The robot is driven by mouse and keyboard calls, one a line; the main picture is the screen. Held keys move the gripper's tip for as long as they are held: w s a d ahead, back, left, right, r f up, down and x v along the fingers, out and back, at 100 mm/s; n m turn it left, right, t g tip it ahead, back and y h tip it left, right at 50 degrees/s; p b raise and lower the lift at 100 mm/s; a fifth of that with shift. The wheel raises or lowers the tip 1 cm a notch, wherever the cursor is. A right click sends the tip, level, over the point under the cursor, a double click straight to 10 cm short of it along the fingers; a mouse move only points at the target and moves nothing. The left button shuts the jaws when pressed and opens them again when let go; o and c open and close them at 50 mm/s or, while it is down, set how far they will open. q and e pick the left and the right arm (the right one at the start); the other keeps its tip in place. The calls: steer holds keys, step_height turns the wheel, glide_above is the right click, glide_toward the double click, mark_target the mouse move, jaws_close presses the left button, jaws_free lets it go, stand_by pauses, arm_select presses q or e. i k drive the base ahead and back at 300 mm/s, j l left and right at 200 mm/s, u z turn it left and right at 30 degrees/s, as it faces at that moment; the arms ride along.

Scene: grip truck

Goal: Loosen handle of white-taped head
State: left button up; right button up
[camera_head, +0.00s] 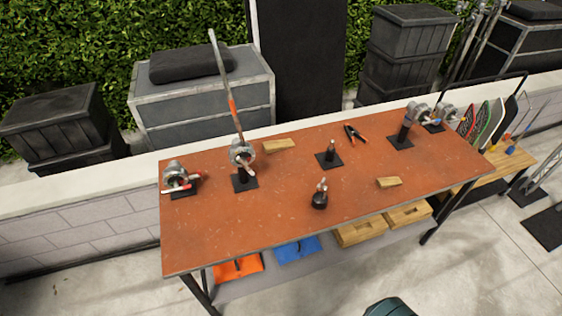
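Several metal grip heads stand on black base plates on the red-brown table (290,210). One grip head (175,176) is at the table's left end, with red and pale parts on its handle. Another grip head (242,154) beside it holds a long pole (226,85) with orange tape, tilted up to the left; a pale and reddish handle shows at its front. More grip heads (418,112) are at the far right end. White tape is too small to make out surely on any head. Neither gripper is in view.
Small studs on bases (330,156) (320,196), wood blocks (278,146) (389,182) and an orange-handled clamp (355,134) are on the table. Wooden boxes (360,232) and orange and blue items (297,249) lie on the lower shelf. The table's front left is clear.

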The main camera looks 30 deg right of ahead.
mark_target(244, 160)
steer(key=z, duration=0.7)
